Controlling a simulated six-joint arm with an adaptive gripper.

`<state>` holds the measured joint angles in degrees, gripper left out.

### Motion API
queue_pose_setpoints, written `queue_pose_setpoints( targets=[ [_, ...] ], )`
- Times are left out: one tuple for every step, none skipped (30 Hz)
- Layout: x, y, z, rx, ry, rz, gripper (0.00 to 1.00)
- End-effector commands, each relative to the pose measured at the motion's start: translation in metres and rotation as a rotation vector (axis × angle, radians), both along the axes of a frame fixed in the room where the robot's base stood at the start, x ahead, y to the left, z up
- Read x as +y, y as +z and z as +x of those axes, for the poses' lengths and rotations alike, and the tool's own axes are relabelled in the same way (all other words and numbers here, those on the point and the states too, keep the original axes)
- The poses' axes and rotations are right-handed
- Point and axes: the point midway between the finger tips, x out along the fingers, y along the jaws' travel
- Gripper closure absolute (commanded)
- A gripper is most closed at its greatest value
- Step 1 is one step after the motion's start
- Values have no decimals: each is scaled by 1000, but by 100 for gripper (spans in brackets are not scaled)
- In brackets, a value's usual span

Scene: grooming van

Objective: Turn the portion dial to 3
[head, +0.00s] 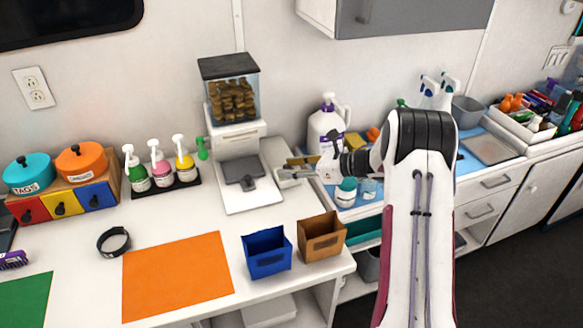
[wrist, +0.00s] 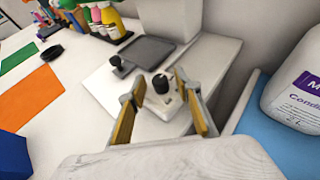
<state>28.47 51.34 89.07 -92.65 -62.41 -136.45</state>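The treat dispenser (head: 233,135) stands on the counter against the back wall, its clear bin full of brown treats. A black knob (wrist: 161,84) on a small white mount at the dispenser's side appears to be the portion dial. My gripper (head: 288,168) is beside the dispenser's right side; in the wrist view my gripper (wrist: 156,88) is open, a finger to each side of this knob, with gaps visible. I cannot tell whether the fingertips are level with the knob. No numbers or pointer are readable. In the head view my gripper hides the knob.
A blue bin (head: 267,255) and a brown bin (head: 321,238) stand at the counter's front. A large white bottle (wrist: 298,92) is to the right.

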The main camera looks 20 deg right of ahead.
Motion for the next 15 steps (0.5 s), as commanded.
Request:
queue_pose_setpoints(
  targets=[
    [0, 0, 0, 0, 0, 0, 67],
    [0, 0, 0, 0, 0, 0, 67],
    [0, 0, 0, 0, 0, 0, 67],
    [0, 0, 0, 0, 0, 0, 67],
    [0, 0, 0, 0, 0, 0, 67],
    [0, 0, 0, 0, 0, 0, 67],
    [0, 0, 0, 0, 0, 0, 72],
    [0, 0, 0, 0, 0, 0, 80],
    [0, 0, 0, 0, 0, 0, 90],
    [0, 0, 0, 0, 0, 0, 98],
    [0, 0, 0, 0, 0, 0, 100],
    [0, 0, 0, 0, 0, 0, 100],
    [0, 0, 0, 0, 0, 0, 100],
    [0, 0, 0, 0, 0, 0, 100],
    [0, 0, 0, 0, 0, 0, 100]
  ],
)
